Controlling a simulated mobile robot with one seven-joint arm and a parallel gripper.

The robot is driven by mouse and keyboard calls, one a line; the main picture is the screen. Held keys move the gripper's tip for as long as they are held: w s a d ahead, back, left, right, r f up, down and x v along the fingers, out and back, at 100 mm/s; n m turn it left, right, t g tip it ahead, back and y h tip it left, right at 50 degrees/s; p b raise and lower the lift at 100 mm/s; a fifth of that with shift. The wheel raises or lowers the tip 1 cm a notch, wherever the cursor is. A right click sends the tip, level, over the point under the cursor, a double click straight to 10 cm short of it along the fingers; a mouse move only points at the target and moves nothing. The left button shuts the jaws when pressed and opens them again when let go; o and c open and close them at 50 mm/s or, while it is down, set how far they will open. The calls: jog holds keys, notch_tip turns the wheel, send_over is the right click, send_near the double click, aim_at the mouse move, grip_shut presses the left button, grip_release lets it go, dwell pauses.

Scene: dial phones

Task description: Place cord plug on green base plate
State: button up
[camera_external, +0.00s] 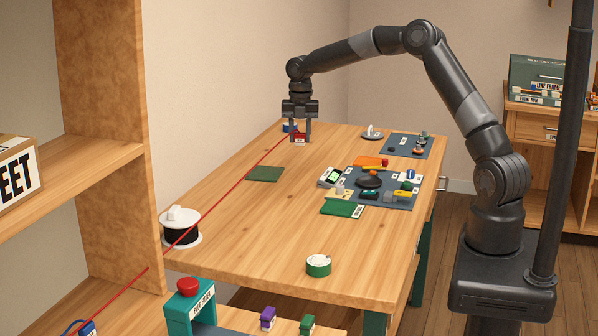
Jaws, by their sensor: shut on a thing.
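My gripper (300,138) points down at the far left part of the wooden table. It is shut on a small red block with a pale mark, which appears to be the cord plug (300,141). A taut red cord (222,205) runs from the plug down to the lower left. A flat dark green plate (265,174) lies nearer the camera, left of and apart from the plug. A brighter green plate (342,209) with a white label lies further right. I cannot tell which of the two is the green base plate, or whether the plug touches the table.
A blue item (289,127) sits just behind my gripper. A dark mat (378,190) holds several phone parts; another mat (408,146) lies behind it. A spool (181,227) stands at the left edge, under the cord's path. A green tape roll (318,266) is in front.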

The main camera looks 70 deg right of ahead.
jog(key=d+m, duration=0.3)
jog(key=d, duration=0.2)
send_over(270, 177)
jog(key=shift+m, duration=0.3)
notch_tip(270, 177, down, 7)
jog(key=shift+r, duration=0.1)
jog(key=shift+d+f, duration=0.1)
jog(key=shift+f, duration=1.9)
jog(key=shift+f, duration=0.1)
jog(key=o, duration=1)
